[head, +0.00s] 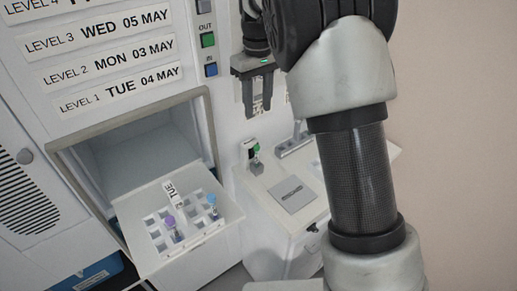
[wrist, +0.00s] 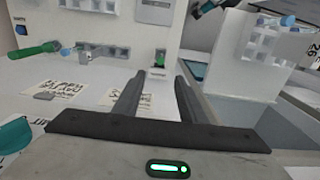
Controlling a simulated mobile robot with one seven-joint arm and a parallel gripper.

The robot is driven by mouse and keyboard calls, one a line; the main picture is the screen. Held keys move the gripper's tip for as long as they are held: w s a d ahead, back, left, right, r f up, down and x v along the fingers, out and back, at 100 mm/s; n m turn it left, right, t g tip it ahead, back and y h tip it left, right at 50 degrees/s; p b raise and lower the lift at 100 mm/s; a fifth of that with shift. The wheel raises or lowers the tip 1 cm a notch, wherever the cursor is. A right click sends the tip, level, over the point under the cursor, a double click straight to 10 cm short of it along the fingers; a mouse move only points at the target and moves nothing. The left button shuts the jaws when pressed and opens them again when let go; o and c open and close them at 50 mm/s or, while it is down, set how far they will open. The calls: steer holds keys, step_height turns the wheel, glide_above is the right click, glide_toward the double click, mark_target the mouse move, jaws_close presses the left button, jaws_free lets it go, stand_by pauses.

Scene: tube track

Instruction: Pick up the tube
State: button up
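A green-capped tube (head: 256,149) stands at the side unit of the machine, below my gripper in the head view. A small green-topped item, which looks like the same tube, shows just beyond the fingertips in the wrist view (wrist: 161,56). My gripper (head: 258,108) points down above that spot, apart from the tube. Its two fingers (wrist: 160,76) are spread with nothing between them. A purple-capped tube (head: 170,223) and a blue-capped tube (head: 211,200) stand in the white rack (head: 205,233) in the open drawer. The blue cap also shows in the wrist view (wrist: 288,21).
The rack carries a TUE tag (head: 173,193). The machine front (head: 120,58) with level labels rises behind the drawer. The side worktop (head: 270,182) bears a grey plate (head: 292,194). A long green item (wrist: 35,50) lies at the left of the wrist view.

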glide_above(256, 146)
steer(key=f, duration=1)
steer(key=shift+s+d+f, duration=0.3)
steer(key=shift+f, duration=0.05)
steer(key=shift+w+a+f+p, duration=0.15)
steer(key=shift+f+p, duration=0.15)
steer(key=shift+f, duration=1.1)
steer(key=shift+w+a+f+p, duration=0.1)
steer(key=shift+f+p, duration=0.15)
steer(key=shift+f, duration=1.1)
jaws_close()
steer(key=shift+r, duration=0.15)
steer(key=shift+r, duration=0.6)
steer(key=r, duration=0.3)
steer(key=r+b, duration=0.1)
steer(key=r, duration=0.1)
steer(key=shift+s+d+r, duration=0.25)
steer(key=shift+s+d, duration=0.1)
steer(key=shift+s, duration=0.05)
steer(key=s+d+b, duration=0.2)
steer(key=s+d, duration=0.7)
steer(key=s, duration=0.5)
steer(key=shift+d, duration=0.25)
